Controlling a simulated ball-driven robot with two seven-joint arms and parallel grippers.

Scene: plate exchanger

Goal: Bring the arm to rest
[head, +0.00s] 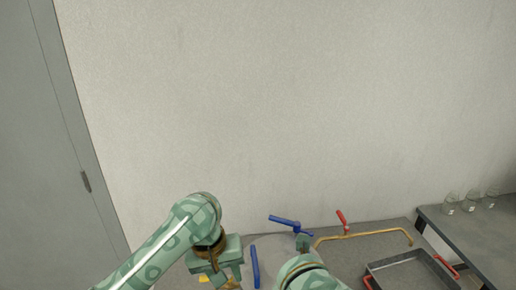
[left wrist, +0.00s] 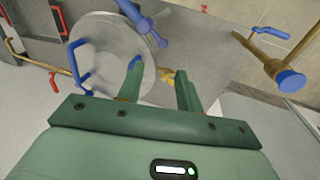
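My left gripper (head: 228,278) is low in the head view, in front of the grey bench and pointing down. In the left wrist view its two green fingers (left wrist: 160,88) stand apart with a clear gap and hold nothing. Beyond them lies a round grey metal plate (left wrist: 112,55) with a blue handle (left wrist: 78,58). Whether the fingers touch anything behind them is hard to tell, but they appear apart from it. Part of my right arm (head: 308,274) shows at the bottom of the head view; its fingers cannot be made out.
A blue lever (head: 286,222), a red-handled valve (head: 343,222) and a brass pipe (head: 375,233) are at the back of the bench. A dark tray (head: 412,270) with red handles is at right. Glass jars (head: 471,202) stand on a side table (head: 470,240). The wall above is bare.

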